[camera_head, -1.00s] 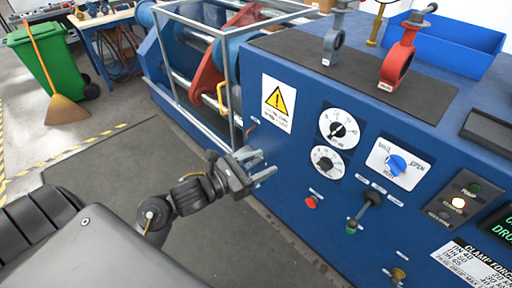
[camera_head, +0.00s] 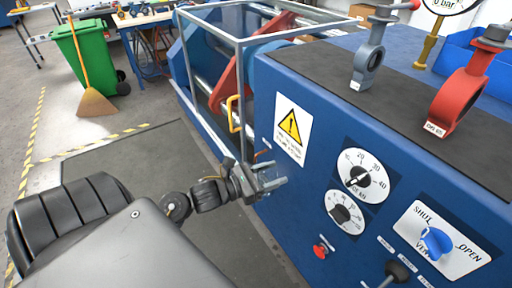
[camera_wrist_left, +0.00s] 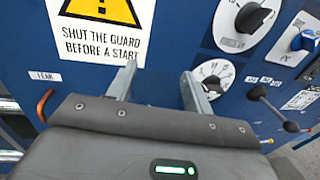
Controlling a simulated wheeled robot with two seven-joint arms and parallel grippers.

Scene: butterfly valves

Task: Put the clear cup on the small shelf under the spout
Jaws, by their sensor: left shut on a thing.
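My left gripper (camera_head: 270,177) is in front of the blue machine's panel, below and left of the warning sign. Its two fingers stand apart, shut on the clear cup, which is see-through and barely shows between them. In the left wrist view the fingers (camera_wrist_left: 158,90) point toward the panel. A thin copper-coloured spout (camera_wrist_left: 43,105) sticks out under the LEAK label, left of the fingers; it also shows in the head view (camera_head: 262,153). I cannot make out the small shelf; my gripper body may hide it. My right gripper is out of view.
The blue panel (camera_head: 310,210) carries dials, a red button (camera_head: 322,247), a lever (camera_head: 398,270) and a blue vent knob (camera_head: 436,242) right of my gripper. The guard frame (camera_head: 240,90) stands behind it. Dark floor mat (camera_head: 150,165) is clear on the left.

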